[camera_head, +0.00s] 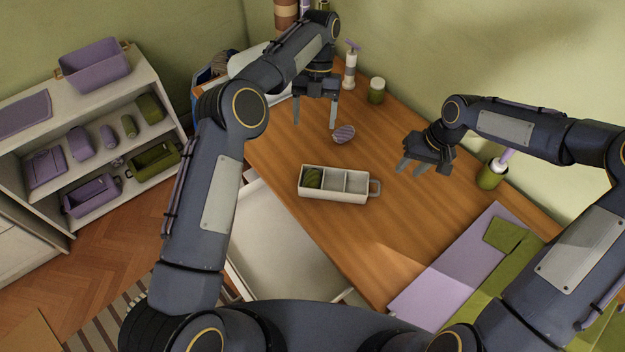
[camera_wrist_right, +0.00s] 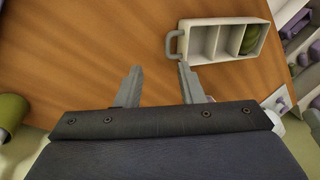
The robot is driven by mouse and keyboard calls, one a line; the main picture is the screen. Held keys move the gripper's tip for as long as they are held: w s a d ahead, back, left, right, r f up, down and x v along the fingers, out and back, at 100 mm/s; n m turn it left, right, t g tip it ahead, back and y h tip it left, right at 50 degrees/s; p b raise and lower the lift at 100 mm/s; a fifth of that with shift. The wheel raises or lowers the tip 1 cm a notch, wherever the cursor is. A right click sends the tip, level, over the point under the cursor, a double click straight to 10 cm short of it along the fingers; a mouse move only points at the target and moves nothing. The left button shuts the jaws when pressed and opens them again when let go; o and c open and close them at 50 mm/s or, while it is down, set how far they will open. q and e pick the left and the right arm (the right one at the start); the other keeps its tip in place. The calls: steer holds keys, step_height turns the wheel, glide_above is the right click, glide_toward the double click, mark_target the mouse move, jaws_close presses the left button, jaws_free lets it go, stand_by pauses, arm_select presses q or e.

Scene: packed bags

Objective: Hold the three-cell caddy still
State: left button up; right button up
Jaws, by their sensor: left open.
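The three-cell caddy (camera_head: 333,195) is a white box with a grey handle at its right end, standing on the wooden table. Its left cell holds a green striped item (camera_head: 312,178); the other two cells look empty. The caddy also shows in the right wrist view (camera_wrist_right: 198,41), its handle toward the fingers. My left gripper (camera_head: 316,112) is open and empty, above the table beyond the caddy, near a purple striped bundle (camera_head: 343,134). My right gripper (camera_head: 411,168) is open and empty, to the right of the caddy and apart from its handle; its fingers (camera_wrist_right: 157,88) show spread.
A pump bottle (camera_head: 350,68) and a green jar (camera_head: 377,91) stand at the back. A green pot (camera_head: 492,174) stands at the right. A lilac mat (camera_head: 437,276) lies at the front right. A drawer (camera_head: 277,250) is open below the table's front edge. Shelves stand left.

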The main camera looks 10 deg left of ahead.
arm_select(q)
steer(key=shift+f+b, duration=1.3)
steer(key=shift+f, duration=0.1)
arm_select(e)
steer(key=s+d+r+t, duration=0.1)
steer(key=s+d+r, duration=0.1)
steer(key=s+r, duration=0.4)
steer(key=s+d+r+t+h, duration=0.1)
steer(key=s+d+r, duration=0.1)
steer(key=s+r, duration=0.4)
steer(key=shift+s+d+m+h, duration=0.3)
steer(key=shift+s+d+m, duration=0.1)
steer(key=shift+s, duration=1.3)
arm_select(q)
steer(key=shift+r, duration=0.1)
